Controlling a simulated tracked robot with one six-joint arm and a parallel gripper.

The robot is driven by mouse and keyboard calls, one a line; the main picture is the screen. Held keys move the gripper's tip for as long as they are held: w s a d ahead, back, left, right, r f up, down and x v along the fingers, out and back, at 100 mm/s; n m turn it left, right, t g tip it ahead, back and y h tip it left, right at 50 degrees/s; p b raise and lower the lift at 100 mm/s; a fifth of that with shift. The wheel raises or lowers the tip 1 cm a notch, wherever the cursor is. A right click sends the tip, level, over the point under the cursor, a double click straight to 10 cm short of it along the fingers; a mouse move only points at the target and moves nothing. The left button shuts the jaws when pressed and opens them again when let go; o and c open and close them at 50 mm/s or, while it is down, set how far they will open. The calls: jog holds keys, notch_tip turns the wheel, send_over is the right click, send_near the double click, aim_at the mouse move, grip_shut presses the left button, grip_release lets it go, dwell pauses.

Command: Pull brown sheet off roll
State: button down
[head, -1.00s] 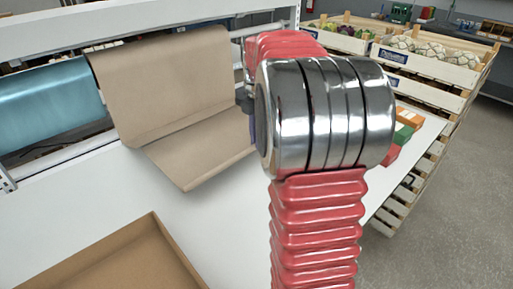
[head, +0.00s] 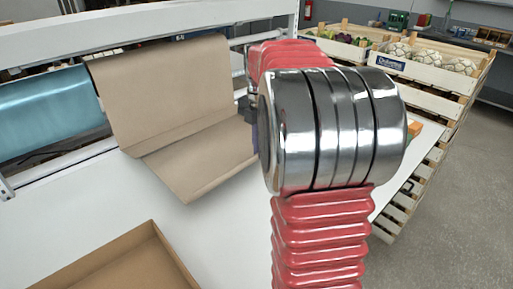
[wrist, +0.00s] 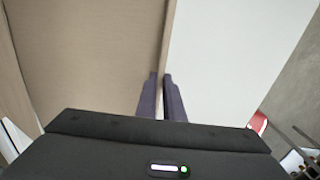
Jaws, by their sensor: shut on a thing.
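The brown sheet (head: 200,162) hangs from the brown roll (head: 160,75) at the back of the white table and lies folded forward onto the tabletop. In the wrist view the brown sheet (wrist: 90,60) fills the left half, and its edge runs between my fingers. My gripper (wrist: 160,78) has its two dark fingers shut on that edge. In the head view my red and silver arm hides most of my gripper, with only a dark part showing at the sheet's right side.
A blue roll (head: 45,110) hangs left of the brown one. An open cardboard box (head: 120,265) stands at the front left of the white table (head: 95,195). Wooden crates (head: 425,75) stand at the right, beyond the table's edge.

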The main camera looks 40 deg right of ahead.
jog(key=shift+s+r, duration=0.15)
jog(key=shift+s, duration=1.6)
jog(key=shift+s+d+r, duration=0.1)
jog(key=shift+s, duration=1.1)
jog(key=shift+s+r, duration=0.1)
jog(key=shift+s, duration=1.2)
jog(key=shift+s+d+r, duration=0.1)
jog(key=shift+s, duration=1.1)
jog(key=shift+s+r, duration=0.1)
jog(key=shift+s, duration=1.2)
jog(key=shift+s+r, duration=0.15)
jog(key=shift+s, duration=2.35)
